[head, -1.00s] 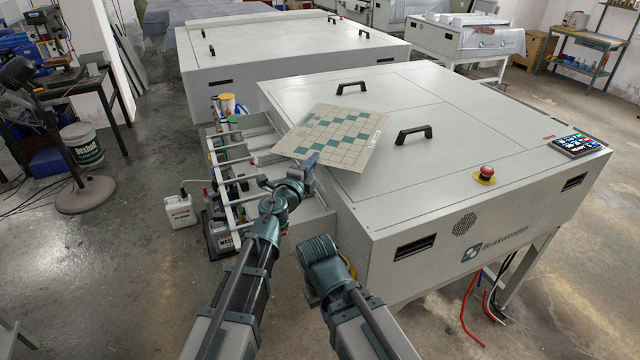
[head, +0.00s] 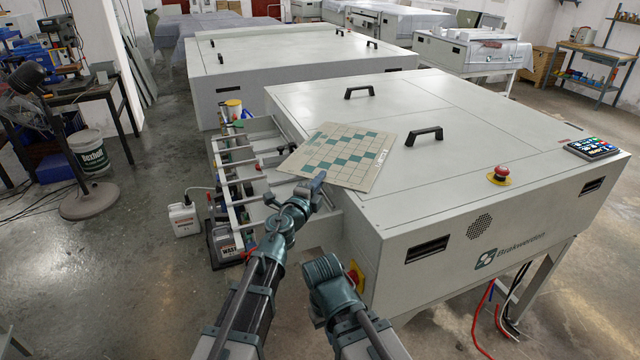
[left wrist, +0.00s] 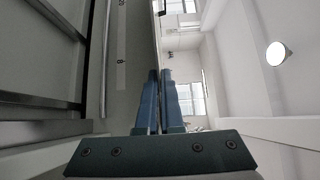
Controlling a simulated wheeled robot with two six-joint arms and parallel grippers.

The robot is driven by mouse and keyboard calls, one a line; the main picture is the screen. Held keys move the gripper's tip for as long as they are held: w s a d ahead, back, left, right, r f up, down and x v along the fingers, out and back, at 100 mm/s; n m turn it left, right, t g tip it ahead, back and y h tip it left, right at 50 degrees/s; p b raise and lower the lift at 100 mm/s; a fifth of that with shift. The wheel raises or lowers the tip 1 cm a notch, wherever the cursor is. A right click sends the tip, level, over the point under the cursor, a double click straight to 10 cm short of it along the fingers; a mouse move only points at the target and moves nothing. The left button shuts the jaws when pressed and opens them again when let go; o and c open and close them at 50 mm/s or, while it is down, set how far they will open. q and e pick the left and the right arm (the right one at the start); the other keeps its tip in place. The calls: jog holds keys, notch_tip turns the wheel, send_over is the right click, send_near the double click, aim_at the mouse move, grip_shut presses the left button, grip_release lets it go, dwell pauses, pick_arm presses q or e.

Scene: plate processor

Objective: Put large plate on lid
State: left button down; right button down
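The large plate (head: 338,157) is thin and pale with a green checker pattern. In the head view it lies over the left front part of the white machine's lid (head: 455,106), left of the near handle, its left corner reaching past the lid's edge. I cannot tell whether it touches the lid. My left gripper (head: 319,181) is at the plate's near edge and moves with it. In the left wrist view its blue fingers (left wrist: 161,100) are nearly together, with a thin gap; the grip itself is hard to see.
Two black handles, the near one (head: 424,135) and the far one (head: 359,92), stand up from the lid. A red stop button (head: 499,175) and a keypad (head: 592,148) are at the right. An open rack (head: 240,170) adjoins the machine's left side.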

pick_arm(q)
jog(key=shift+f, duration=0.2)
jog(key=c, duration=1.1)
grip_release()
jog(key=shift+r, duration=0.1)
pick_arm(e)
jog(key=shift+f, duration=0.1)
